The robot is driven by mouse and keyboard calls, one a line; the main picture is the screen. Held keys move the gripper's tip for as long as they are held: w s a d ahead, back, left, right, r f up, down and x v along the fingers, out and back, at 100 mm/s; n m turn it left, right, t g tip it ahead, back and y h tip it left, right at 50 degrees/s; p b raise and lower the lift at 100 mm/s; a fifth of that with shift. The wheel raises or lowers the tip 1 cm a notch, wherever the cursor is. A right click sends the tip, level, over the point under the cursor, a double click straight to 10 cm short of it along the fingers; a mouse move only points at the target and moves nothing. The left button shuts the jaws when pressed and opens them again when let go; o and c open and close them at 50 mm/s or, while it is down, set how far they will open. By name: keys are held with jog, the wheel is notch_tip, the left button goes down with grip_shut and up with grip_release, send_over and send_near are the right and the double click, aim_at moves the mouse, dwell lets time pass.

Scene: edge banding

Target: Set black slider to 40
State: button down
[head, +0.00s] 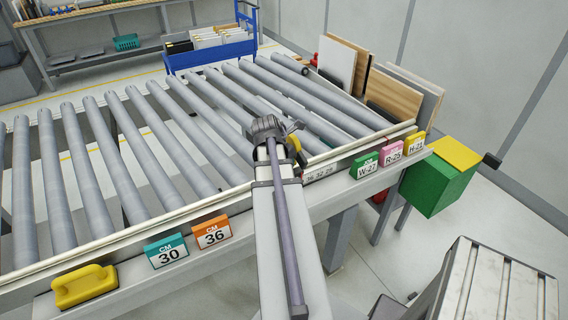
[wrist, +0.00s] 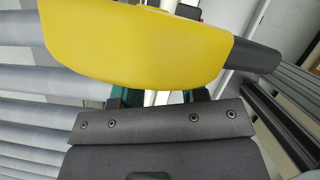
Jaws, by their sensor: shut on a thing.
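My gripper (head: 275,128) is at the front rail of the roller conveyor in the head view, at the end of my arm. It is shut on a yellow rounded piece (wrist: 135,42), which fills the top of the wrist view. A dark grey part (wrist: 255,57) sticks out of its right end. A bit of yellow (head: 295,143) shows beside my gripper in the head view. A number strip (head: 319,177) is on the rail just right of my arm, partly hidden by it. I cannot make out the black slider for certain, nor the setting; my fingertips are hidden.
Number cards 30 (head: 166,250) and 36 (head: 212,232) stand on the rail left of my arm. Cards W-27 (head: 365,165), R-25 (head: 391,152) and H-21 (head: 414,146) stand right of it. A yellow block (head: 84,286) sits at the left end. The rollers (head: 150,140) are bare.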

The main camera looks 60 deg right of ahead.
jog(key=c, duration=1)
grip_release()
jog(key=shift+o, duration=0.2)
jog(key=p+v, duration=1)
jog(key=v, duration=0.1)
jog(key=shift+f, duration=0.1)
